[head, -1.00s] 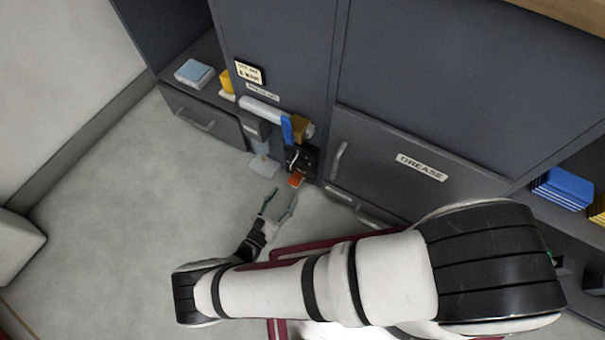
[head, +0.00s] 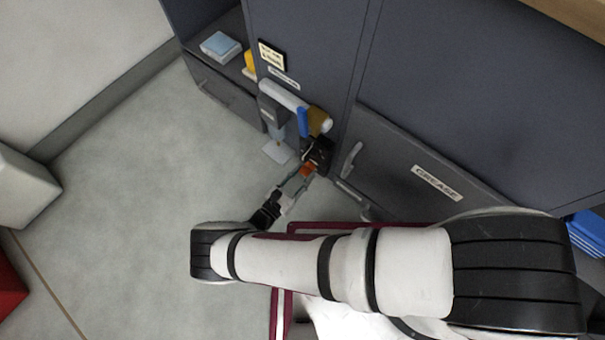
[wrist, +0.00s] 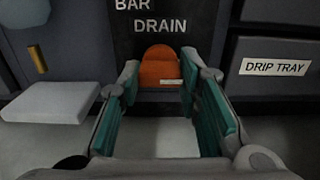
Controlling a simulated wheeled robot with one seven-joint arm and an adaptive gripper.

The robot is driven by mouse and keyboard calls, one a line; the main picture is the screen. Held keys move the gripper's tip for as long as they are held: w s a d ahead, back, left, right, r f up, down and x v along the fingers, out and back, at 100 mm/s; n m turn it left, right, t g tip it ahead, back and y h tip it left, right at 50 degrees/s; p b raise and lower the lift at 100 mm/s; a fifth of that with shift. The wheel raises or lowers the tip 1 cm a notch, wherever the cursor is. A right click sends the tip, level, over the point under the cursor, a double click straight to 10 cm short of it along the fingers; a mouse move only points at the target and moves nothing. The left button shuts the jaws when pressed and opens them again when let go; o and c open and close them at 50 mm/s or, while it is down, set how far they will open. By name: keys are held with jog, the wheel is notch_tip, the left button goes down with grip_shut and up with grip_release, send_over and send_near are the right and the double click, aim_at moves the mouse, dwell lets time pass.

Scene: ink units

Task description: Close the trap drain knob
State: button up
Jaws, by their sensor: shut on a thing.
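The orange drain knob (wrist: 160,66) sits on a dark panel (wrist: 205,18) under lettering that reads "BAR DRAIN". The knob has a rounded top and a small pale strip at its lower front. In the head view it is a small orange patch (head: 307,170) low on the cabinet front. My gripper (wrist: 160,82) has its two teal-padded fingers on either side of the knob and is shut on it. The gripper also shows in the head view (head: 301,178), reaching up and right to the knob. The contact faces at the fingertips are partly hidden.
A "DRIP TRAY" label (wrist: 276,67) is right of the knob. A pale plate (wrist: 52,102) juts out left of it. Above are a white cylinder (head: 284,95) and a blue lever (head: 303,121). A "GREASE" drawer (head: 400,150) is to the right.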

jog(key=shift+n, duration=0.3)
jog(key=n, duration=0.3)
jog(key=shift+n, duration=0.3)
jog(key=n, duration=0.4)
jog(key=shift+n, duration=0.3)
jog(key=n, duration=0.4)
jog(key=shift+n, duration=0.3)
jog(key=shift+a+n, duration=0.1)
jog(key=shift+n, duration=2.1)
jog(key=o, duration=1.1)
jog(key=shift+o, duration=0.2)
jog(key=shift+s, duration=0.1)
